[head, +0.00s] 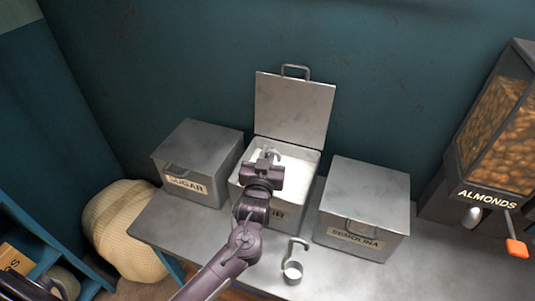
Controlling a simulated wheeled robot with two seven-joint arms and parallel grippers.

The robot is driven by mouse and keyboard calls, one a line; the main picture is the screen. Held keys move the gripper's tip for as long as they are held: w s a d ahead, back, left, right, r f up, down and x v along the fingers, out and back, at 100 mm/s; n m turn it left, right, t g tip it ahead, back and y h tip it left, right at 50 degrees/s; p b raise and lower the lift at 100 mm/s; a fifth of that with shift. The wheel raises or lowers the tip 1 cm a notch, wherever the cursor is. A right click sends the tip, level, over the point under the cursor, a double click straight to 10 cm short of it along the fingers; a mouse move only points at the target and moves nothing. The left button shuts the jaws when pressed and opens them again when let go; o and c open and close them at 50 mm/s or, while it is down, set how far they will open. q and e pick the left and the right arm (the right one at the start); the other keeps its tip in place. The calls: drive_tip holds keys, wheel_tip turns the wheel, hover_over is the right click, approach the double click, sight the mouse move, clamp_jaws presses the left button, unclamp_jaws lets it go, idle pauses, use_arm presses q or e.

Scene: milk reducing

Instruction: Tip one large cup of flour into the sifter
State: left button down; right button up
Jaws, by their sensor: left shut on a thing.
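My left gripper (267,164) is over the front part of an open metal bin in the middle of the table. It is shut on a grey hooked handle (273,154), which looks like that of a measuring cup. The cup itself is hidden behind the gripper. White flour-like powder (300,166) fills the bin (312,185), whose front label is partly covered by my arm. A smaller metal cup with a hooked handle (292,270) stands on the table in front of the bin. I see no sifter.
The bin's lid (294,108) stands up at the back. A closed SUGAR bin (197,158) is at left and a closed SEMOLINA bin (365,205) at right. An ALMONDS dispenser (496,135) stands far right. The metal table (420,268) is bare at front right. A sack (130,228) is left.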

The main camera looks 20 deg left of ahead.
wheel_tip(320, 180, up, 15)
drive_tip(key=p, duration=1.5)
drive_tip(key=shift+d, duration=0.1)
